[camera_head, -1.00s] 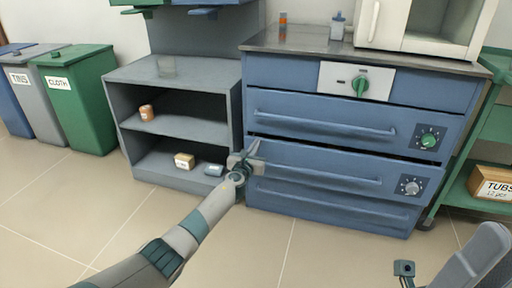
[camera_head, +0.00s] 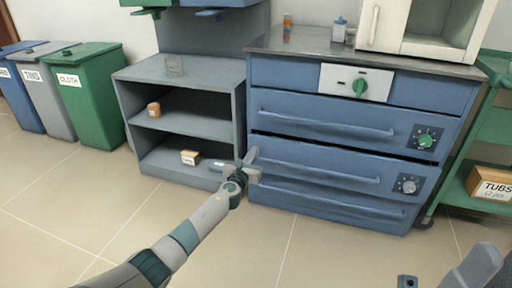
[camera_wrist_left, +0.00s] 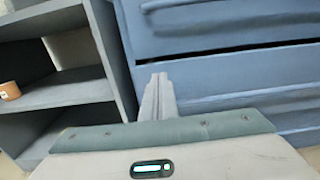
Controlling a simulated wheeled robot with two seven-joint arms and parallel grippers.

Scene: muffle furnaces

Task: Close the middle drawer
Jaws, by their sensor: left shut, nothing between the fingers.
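The middle drawer (camera_head: 285,154) is a blue front with a long bar handle and a grey dial, in the blue cabinet in the head view. A dark gap runs along its top edge, and its front stands slightly out. My left gripper (camera_head: 251,160) is shut and empty at the left end of this drawer front, over its left edge. In the left wrist view its fingers (camera_wrist_left: 158,98) point up toward the blue drawer fronts, near the cabinet's left side. Whether they touch the drawer I cannot tell. My right gripper's fingers are out of view.
A grey open shelf (camera_head: 187,130) with small items stands just left of the cabinet. The upper drawer (camera_head: 290,107) and bottom drawer (camera_head: 300,197) frame the middle one. A green rack (camera_head: 492,142) stands at the right. Floor in front is clear.

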